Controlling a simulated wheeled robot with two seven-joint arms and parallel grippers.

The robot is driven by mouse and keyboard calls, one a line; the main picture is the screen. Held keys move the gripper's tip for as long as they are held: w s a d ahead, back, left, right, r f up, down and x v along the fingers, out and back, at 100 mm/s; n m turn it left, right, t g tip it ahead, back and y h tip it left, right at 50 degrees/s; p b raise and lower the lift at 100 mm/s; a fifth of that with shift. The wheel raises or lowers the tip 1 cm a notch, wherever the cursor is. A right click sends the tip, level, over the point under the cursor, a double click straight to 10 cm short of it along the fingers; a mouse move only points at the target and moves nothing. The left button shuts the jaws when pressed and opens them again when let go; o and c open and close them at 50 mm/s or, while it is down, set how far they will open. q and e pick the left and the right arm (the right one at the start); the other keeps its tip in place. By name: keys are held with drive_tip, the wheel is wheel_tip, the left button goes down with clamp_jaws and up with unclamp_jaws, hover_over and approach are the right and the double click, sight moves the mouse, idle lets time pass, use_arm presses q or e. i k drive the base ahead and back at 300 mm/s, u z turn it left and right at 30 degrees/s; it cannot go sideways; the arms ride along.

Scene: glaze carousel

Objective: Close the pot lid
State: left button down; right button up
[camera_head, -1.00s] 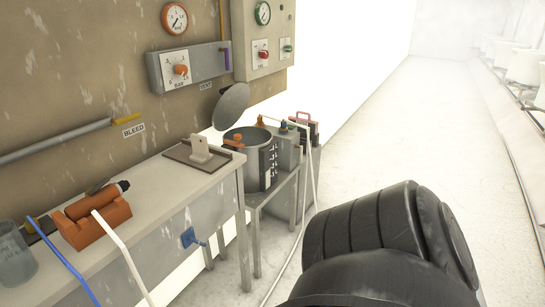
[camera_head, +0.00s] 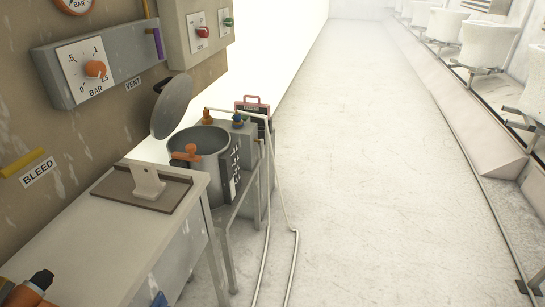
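The grey pot (camera_head: 205,143) stands on a metal stand beyond the end of the bench. Its round grey lid (camera_head: 172,106) is open, tilted up at the pot's left side toward the wall. An orange clamp knob (camera_head: 188,152) sits at the pot's near rim. A dark panel with white markings (camera_head: 232,170) is on the pot's right side.
The bench (camera_head: 110,235) carries a tray with a white bracket (camera_head: 147,184). A wall box with an orange dial (camera_head: 96,69) hangs above. White hoses (camera_head: 296,245) run down to the floor. The floor (camera_head: 390,180) on the right is clear; white basins (camera_head: 448,24) line the far right.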

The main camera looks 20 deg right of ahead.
sight(172, 104)
drive_tip(key=z, duration=1.3)
drive_tip(key=i, duration=2.35)
drive_tip(key=u, duration=3.65)
drive_tip(key=i, duration=0.5)
drive_tip(key=u, duration=0.15)
drive_tip(key=k, duration=0.2)
drive_tip(key=u, duration=0.05)
